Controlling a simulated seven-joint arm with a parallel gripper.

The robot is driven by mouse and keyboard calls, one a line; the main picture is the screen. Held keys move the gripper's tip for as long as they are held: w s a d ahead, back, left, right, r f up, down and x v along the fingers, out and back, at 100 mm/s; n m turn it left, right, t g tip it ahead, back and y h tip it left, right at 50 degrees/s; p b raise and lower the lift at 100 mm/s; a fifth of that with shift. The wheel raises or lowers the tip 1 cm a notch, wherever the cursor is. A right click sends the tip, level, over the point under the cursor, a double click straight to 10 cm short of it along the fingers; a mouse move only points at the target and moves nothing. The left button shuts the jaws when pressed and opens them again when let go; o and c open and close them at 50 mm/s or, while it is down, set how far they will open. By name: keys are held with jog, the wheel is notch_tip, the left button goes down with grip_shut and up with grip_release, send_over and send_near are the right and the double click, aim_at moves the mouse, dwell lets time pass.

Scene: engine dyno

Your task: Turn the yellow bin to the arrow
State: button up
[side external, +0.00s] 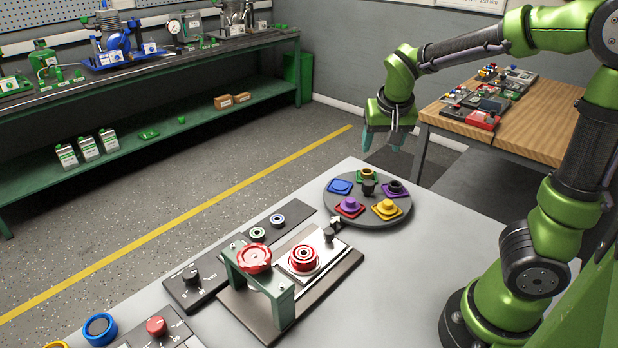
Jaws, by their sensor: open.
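A round dark grey turntable (367,217) sits at the far end of the grey table. It carries several small coloured bins around a black central knob (368,188). The yellow bin (386,209), with a round yellow piece on it, is at the near right of the turntable. I cannot make out an arrow. A small black knob-like part (335,224) stands by the near left rim. My gripper (384,142) is open and empty, in the air above and beyond the turntable, touching nothing.
A green press frame with a red knob (254,258) and a red ringed part (303,258) stand on a plate nearer the camera. Dial panels (190,286) lie left of it. A wooden bench (510,127) with parts is behind right. Table right of the turntable is clear.

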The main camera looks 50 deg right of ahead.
aim_at(369, 183)
jog(key=x, duration=1.6)
jog(key=shift+a+f, duration=0.1)
jog(key=shift+f, duration=0.15)
grip_shut()
